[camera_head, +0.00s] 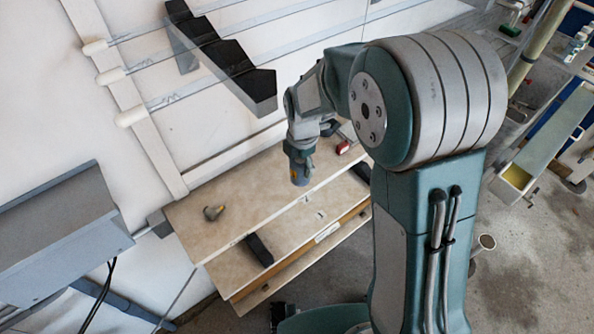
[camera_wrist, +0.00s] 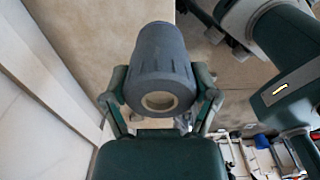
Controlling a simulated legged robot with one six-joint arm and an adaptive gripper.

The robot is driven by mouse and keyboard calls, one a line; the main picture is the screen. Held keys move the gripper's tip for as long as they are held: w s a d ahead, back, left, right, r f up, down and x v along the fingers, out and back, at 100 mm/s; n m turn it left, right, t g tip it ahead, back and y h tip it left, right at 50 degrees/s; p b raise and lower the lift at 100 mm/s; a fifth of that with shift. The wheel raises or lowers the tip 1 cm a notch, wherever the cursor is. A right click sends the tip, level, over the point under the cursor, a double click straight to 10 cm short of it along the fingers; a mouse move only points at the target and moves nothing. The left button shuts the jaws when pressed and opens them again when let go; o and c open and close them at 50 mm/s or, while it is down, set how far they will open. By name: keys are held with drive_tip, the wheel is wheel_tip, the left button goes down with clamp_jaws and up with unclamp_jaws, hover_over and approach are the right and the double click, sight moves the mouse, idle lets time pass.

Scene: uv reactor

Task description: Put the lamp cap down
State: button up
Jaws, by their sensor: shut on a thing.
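The lamp cap is a grey-blue cylinder with a round opening in its near end, seen large in the wrist view (camera_wrist: 160,62). My gripper (camera_wrist: 160,88) is shut on it, with one finger on each side. In the head view the cap (camera_head: 300,172) hangs below my gripper (camera_head: 300,150), in front of or above the pale upper shelf (camera_head: 250,188). I cannot tell from these views whether the cap touches the shelf. The far end of the cap is hidden in the wrist view.
A small grey and yellow item (camera_head: 214,212) lies on the upper shelf's left part. A red item (camera_head: 343,147) lies at its right end. A grey box (camera_head: 60,235) stands left. Bare shelf shows between the small item and my gripper.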

sight(297, 172)
drive_tip(key=shift+w+a+f, duration=0.2)
drive_tip(key=shift+w+f, duration=0.5)
drive_tip(key=shift+f, duration=0.2)
drive_tip(key=shift+w+a+f, duration=0.1)
drive_tip(key=shift+f, duration=1.5)
drive_tip(key=o, duration=1.2)
